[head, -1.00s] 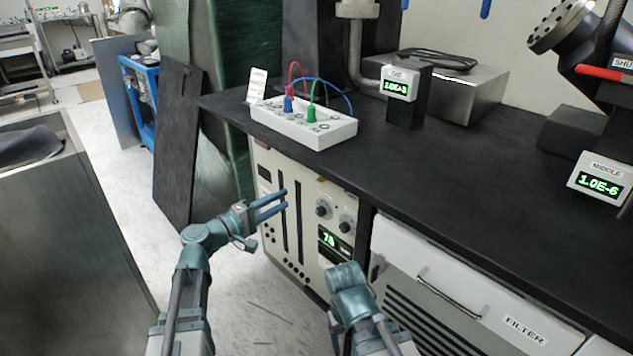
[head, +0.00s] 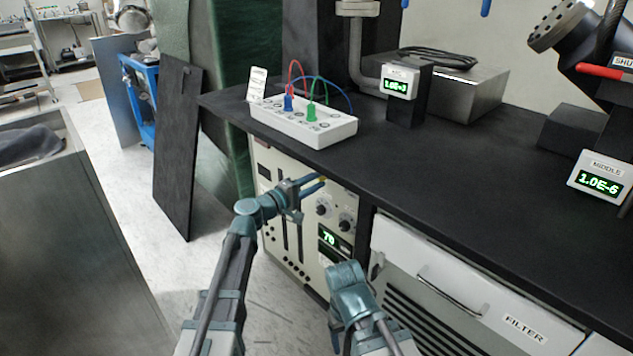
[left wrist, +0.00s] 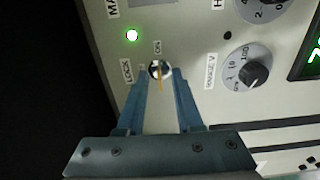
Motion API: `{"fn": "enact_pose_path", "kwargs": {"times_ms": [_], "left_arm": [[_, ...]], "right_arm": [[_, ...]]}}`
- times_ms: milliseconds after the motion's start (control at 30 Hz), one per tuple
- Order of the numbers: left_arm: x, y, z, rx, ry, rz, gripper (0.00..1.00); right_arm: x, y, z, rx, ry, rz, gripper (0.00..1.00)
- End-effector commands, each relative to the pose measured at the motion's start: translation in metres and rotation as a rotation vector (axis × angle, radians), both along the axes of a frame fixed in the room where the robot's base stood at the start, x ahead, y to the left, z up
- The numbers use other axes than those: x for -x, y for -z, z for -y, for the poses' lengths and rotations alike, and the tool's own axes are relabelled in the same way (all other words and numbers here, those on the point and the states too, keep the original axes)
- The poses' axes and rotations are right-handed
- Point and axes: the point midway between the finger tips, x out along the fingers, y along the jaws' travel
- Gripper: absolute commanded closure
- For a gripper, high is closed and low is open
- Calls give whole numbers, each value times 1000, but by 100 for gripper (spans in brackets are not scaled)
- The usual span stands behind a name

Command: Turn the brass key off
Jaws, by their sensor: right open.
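The brass key (left wrist: 160,75) sits in a round lock on the cream panel, in the left wrist view. Its thin edge runs up and down the picture, in line with the ON label (left wrist: 157,47); the LOCK label (left wrist: 127,71) is to its left. My left gripper (left wrist: 161,85) is open, one blue finger on each side of the key, with gaps showing on both sides. In the head view my left gripper (head: 320,184) is at the panel's upper part, below the bench edge; I cannot clearly make out the key there. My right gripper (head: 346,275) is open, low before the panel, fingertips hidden.
A lit green lamp (left wrist: 132,36) and a dial (left wrist: 247,70) flank the lock. The black bench top (head: 430,150) overhangs the panel (head: 285,255). A white box with cables (head: 305,128) stands on it. A filter drawer (head: 470,285) is at the right.

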Motion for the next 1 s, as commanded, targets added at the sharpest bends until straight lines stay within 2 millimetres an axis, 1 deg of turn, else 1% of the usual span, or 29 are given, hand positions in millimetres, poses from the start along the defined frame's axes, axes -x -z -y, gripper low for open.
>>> {"fn": "enact_pose_path", "kwargs": {"times_ms": [167,200,267,300,400,1000], "left_arm": [[0,0,0,0,0,0,65],[0,0,0,0,0,0,67],[0,0,0,0,0,0,78],[0,0,0,0,0,0,85],[0,0,0,0,0,0,100],[0,0,0,-1,0,0,100]], "right_arm": [[0,0,0,0,0,0,28],[0,0,0,0,0,0,28],[0,0,0,0,0,0,28],[0,0,0,0,0,0,28],[0,0,0,0,0,0,28],[0,0,0,0,0,0,28]]}}
